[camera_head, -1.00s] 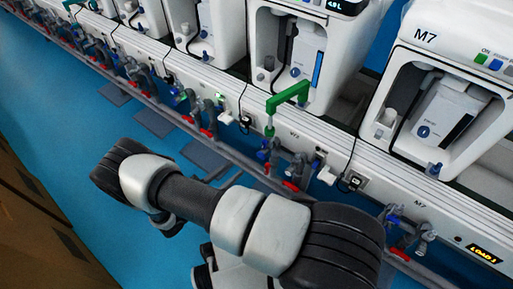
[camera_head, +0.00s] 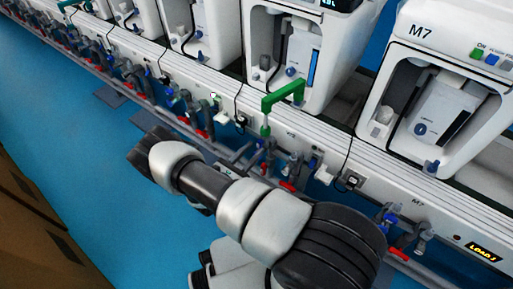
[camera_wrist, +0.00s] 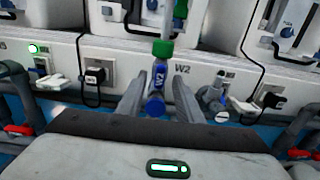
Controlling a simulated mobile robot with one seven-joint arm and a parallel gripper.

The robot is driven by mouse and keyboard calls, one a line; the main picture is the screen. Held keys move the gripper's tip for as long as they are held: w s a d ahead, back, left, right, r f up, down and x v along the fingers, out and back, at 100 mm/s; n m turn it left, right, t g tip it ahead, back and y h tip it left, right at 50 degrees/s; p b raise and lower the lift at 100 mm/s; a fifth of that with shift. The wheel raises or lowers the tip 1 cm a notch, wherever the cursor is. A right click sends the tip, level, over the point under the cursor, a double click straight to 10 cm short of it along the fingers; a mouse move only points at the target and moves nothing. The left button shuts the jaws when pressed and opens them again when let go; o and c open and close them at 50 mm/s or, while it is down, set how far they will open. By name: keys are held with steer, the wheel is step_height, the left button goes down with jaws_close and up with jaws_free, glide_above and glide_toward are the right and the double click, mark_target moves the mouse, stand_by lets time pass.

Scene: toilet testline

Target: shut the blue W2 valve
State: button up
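The blue W2 valve (camera_wrist: 157,80) is in the middle of the wrist view. My gripper (camera_wrist: 158,102) is open, with one grey finger on each side of the valve's lower part. Gaps seem to show between the fingers and the valve; I cannot tell whether either touches it. In the head view, the valve area lies below the green pipe (camera_head: 284,95), close to my arm, and my fingers are not clearly visible there.
A grey-capped tap (camera_wrist: 216,97) stands right of my gripper. Black plugs sit in sockets (camera_wrist: 96,76) on the white rail. Red-handled valves and grey pipes run along it in the head view. The M7 unit (camera_head: 437,90) is at right.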

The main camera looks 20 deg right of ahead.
mark_target(260, 144)
steer(key=shift+x, duration=1.45)
steer(key=shift+c, duration=0.5)
jaws_close()
